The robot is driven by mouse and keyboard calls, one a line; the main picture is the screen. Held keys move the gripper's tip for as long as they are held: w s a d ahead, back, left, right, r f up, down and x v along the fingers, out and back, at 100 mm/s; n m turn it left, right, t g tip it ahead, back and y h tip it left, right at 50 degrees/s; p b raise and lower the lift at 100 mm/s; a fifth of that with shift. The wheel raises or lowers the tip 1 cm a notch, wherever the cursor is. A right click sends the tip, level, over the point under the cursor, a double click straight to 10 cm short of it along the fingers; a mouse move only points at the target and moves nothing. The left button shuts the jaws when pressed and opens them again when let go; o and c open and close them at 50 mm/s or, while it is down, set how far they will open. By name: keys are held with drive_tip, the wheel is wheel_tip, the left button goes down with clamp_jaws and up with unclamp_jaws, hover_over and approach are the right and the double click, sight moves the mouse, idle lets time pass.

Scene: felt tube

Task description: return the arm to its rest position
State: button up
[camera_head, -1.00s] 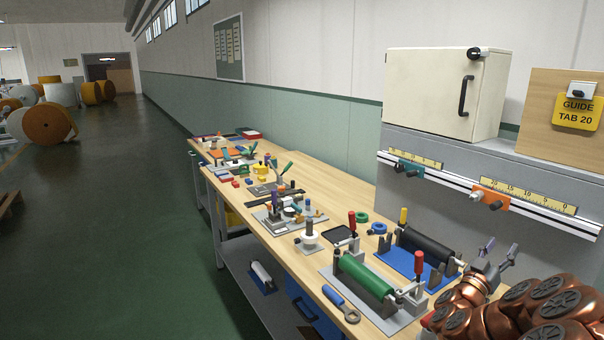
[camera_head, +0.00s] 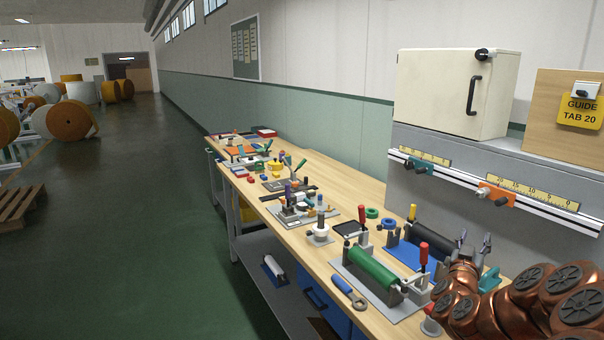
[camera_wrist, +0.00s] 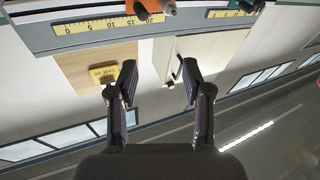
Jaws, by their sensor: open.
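My copper-coloured arm is folded at the lower right of the head view. My gripper (camera_head: 472,252) rises from it in front of the bench, with its two fingers pointing up. In the wrist view my gripper (camera_wrist: 158,88) is open, its dark fingers spread apart with nothing between them. That view is upside down, with the cream cabinet (camera_wrist: 208,52) and the wooden guide board (camera_wrist: 92,66) beyond the fingers.

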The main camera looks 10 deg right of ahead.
drive_tip(key=w+a+n+t+y, duration=0.2)
drive_tip(key=w+a+n+y, duration=0.15)
drive_tip(key=a+y, duration=0.45)
drive_tip(key=s+a+f+n+g+y, duration=0.2)
drive_tip(key=s+a+g+y, duration=0.15)
drive_tip(key=a, duration=0.75)
drive_tip(key=s+a+f+n+g+y, duration=0.2)
drive_tip(key=s+a+n+y, duration=0.15)
drive_tip(key=a, duration=0.85)
drive_tip(key=s+a+f+m+g, duration=0.1)
drive_tip(key=s+g, duration=0.5)
drive_tip(key=s, duration=1.4)
drive_tip(key=s+a+f+m+g, duration=0.1)
drive_tip(key=s+g, duration=0.6)
drive_tip(key=s, duration=1.3)
drive_tip(key=shift+a+f+h, duration=0.4)
drive_tip(key=shift+a+f, duration=0.1)
drive_tip(key=shift+a, duration=0.75)
